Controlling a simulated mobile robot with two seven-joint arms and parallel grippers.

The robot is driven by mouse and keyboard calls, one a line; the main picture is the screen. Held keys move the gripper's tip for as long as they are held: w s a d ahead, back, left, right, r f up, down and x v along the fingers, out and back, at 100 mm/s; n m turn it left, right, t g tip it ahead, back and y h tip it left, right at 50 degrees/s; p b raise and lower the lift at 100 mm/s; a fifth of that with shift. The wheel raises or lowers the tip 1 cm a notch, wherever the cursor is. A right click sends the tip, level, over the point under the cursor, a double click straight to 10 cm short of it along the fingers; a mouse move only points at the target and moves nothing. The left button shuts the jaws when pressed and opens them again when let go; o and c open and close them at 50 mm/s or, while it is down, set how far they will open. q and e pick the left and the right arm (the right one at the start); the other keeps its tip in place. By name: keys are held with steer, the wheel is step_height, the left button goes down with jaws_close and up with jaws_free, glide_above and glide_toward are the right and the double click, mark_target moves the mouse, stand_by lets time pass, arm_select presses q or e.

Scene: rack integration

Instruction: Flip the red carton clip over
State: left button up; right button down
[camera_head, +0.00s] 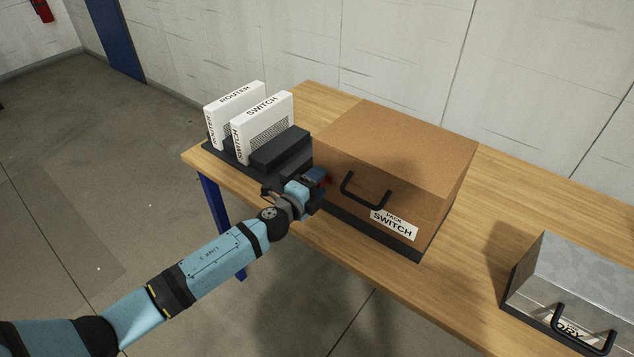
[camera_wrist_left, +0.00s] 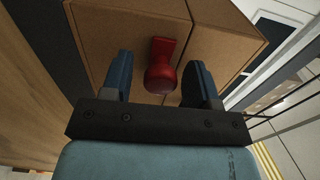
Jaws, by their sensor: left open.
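The red carton clip (camera_wrist_left: 162,66) is on the face of the brown carton (camera_wrist_left: 115,35) in the left wrist view. It has a flat plate and a round knob end, and it lies near a seam in the cardboard. My left gripper (camera_wrist_left: 160,75) is open, with one blue finger on each side of the clip and a gap on both sides. In the head view my left gripper (camera_head: 318,182) is at the left end of the brown carton (camera_head: 400,150), and only a bit of red shows by its fingers. My right gripper is not in view.
The carton stands on a black base with a black handle (camera_head: 366,192) and a "PACK SWITCH" label (camera_head: 394,225). A rack with white router (camera_head: 235,112) and switch (camera_head: 263,125) units stands to its left. A grey case (camera_head: 575,290) is at right. Wooden table (camera_head: 465,235) between is clear.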

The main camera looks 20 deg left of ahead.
mark_target(338, 183)
arm_select(q)
jaws_close()
steer(key=shift+s+d, duration=0.25)
steer(key=shift+d, duration=0.4)
steer(key=shift+s+d, duration=0.2)
steer(key=shift+d, duration=0.4)
steer(key=shift+s+d, duration=0.25)
steer(key=shift+d, duration=0.4)
steer(key=shift+c, duration=1.3)
jaws_free()
steer(key=shift+o, duration=1.3)
